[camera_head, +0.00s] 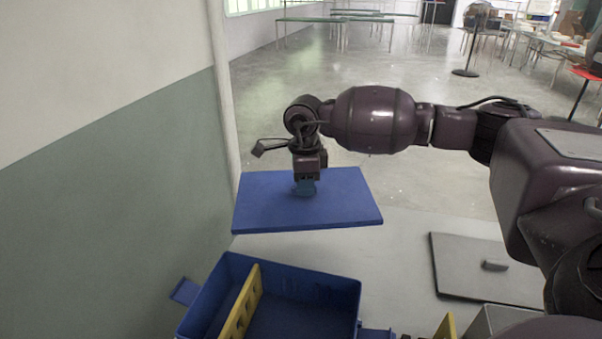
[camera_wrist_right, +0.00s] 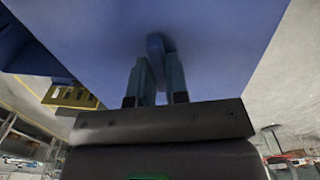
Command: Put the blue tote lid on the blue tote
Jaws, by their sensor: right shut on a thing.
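The blue tote lid (camera_head: 345,205) is a flat blue slab in the middle of the head view, held up in the air just beyond the blue tote. My right gripper (camera_head: 306,187) points down at the lid's top and is shut on its handle. In the right wrist view, the lid (camera_wrist_right: 230,40) fills the upper part, and the two fingers of my right gripper (camera_wrist_right: 156,80) close on the small blue handle. The blue tote (camera_head: 330,291) stands open at the bottom of the head view, with a yellow divider inside. My left gripper is not in view.
A grey lid (camera_head: 480,275) with a small handle lies on the grey surface (camera_head: 400,270) at right. A grey container (camera_head: 500,320) and a yellow piece (camera_head: 446,327) sit at the bottom edge. A wall (camera_head: 110,200) rises close on the left.

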